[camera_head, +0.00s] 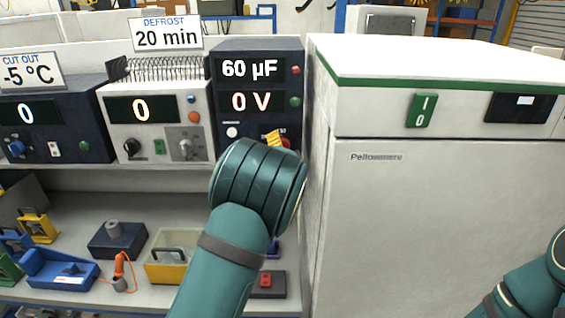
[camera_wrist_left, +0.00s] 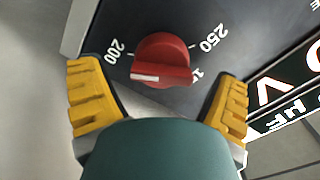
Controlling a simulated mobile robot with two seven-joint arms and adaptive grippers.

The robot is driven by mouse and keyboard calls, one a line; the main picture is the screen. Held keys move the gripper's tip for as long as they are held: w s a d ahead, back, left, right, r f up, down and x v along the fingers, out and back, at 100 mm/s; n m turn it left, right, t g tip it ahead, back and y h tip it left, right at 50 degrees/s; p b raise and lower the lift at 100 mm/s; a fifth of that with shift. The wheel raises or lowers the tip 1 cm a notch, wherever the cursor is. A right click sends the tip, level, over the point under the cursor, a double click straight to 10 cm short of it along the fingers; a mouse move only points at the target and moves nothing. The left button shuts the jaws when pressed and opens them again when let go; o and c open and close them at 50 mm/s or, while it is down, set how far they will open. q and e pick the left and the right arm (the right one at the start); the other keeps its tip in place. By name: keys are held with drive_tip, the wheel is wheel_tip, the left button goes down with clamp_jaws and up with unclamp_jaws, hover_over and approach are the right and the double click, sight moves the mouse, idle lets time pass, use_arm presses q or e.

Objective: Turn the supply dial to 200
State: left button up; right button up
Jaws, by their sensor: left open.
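The supply dial (camera_wrist_left: 163,57) is a round red knob with a raised grip bar on a dark panel in the left wrist view. A white mark (camera_wrist_left: 146,78) on the bar's left half points left, just below the printed 200 (camera_wrist_left: 117,50). In the head view my arm hides most of the dial, and one yellow fingertip (camera_head: 273,138) shows.
The dial's dark unit (camera_head: 260,50) displays 60 µF and 0 V. A white unit (camera_head: 155,108) stands at its left, and a tall white cabinet (camera_head: 430,220) stands close at its right. The lower shelf holds a blue tool (camera_head: 60,270) and a yellow box (camera_head: 170,265).

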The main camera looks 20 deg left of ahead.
use_arm(q)
drive_tip(key=v, duration=1)
drive_tip(key=shift+s, duration=0.1)
drive_tip(key=s+f+n+g+h+b, duration=0.15)
drive_tip(key=s+f+g, duration=0.3)
drive_tip(key=f, duration=0.85)
drive_tip(key=s+f+n+g+h+b, duration=0.1)
drive_tip(key=s+f+n+g+h, duration=0.15)
drive_tip(key=s+f, duration=0.75)
drive_tip(key=s+d+f+n+g+h+b, duration=0.1)
drive_tip(key=s+d+f+n+g+h, duration=0.1)
drive_tip(key=s+f, duration=0.6)
drive_tip(key=s+d+f+n+g+h+b, duration=0.2)
drive_tip(key=s+d+f+n+g, duration=0.3)
drive_tip(key=s, duration=0.5)
wheel_tip(320, 180, down, 4)
drive_tip(key=shift+d+r+g+h, duration=0.2)
drive_tip(key=shift+d+g+h, duration=0.4)
drive_tip(key=shift+d, duration=0.4)
